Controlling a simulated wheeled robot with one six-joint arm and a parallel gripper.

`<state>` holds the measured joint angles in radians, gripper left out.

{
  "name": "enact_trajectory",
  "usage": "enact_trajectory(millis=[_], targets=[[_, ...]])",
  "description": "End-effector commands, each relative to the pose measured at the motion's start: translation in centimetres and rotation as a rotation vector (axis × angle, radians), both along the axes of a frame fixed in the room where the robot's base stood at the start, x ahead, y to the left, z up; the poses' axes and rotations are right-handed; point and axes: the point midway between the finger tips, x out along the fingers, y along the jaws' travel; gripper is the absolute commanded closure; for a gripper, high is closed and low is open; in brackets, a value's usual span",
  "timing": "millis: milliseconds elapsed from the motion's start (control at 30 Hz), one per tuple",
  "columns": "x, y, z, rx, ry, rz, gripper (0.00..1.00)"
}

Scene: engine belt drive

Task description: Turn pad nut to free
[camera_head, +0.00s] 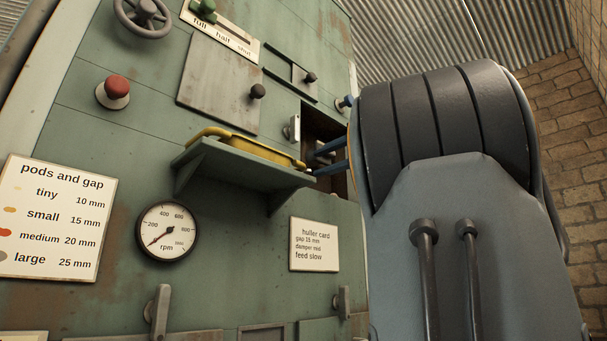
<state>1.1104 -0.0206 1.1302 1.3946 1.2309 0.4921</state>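My gripper (316,162) shows as two slim blue fingers reaching left from behind the large grey arm part. The fingers stand apart, with the dark opening (341,186) behind them and nothing clearly held between them. Their tips are near the right end of a yellow tray (250,148) on a green shelf; I cannot tell whether they touch it. I cannot make out a pad nut for certain. The area right of the opening is hidden by my arm.
The green machine front carries a red button (117,88), a grey handwheel (144,14), an rpm gauge (167,231) and a dark knob (257,91) on a plate. The shelf (236,171) juts out left of my fingers. A huller card (314,245) hangs below.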

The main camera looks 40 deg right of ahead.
Motion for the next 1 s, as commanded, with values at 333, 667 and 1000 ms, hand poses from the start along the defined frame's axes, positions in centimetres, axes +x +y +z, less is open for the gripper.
enact_trajectory(millis=[333,667,1000], targets=[[5.1,0.5,0.2,0.001,0.001,0.002,0.63],[6.7,0.5,0.0,0.000,0.001,-0.001,0.63],[6.7,0.5,0.0,0.000,0.001,-0.001,0.95]])
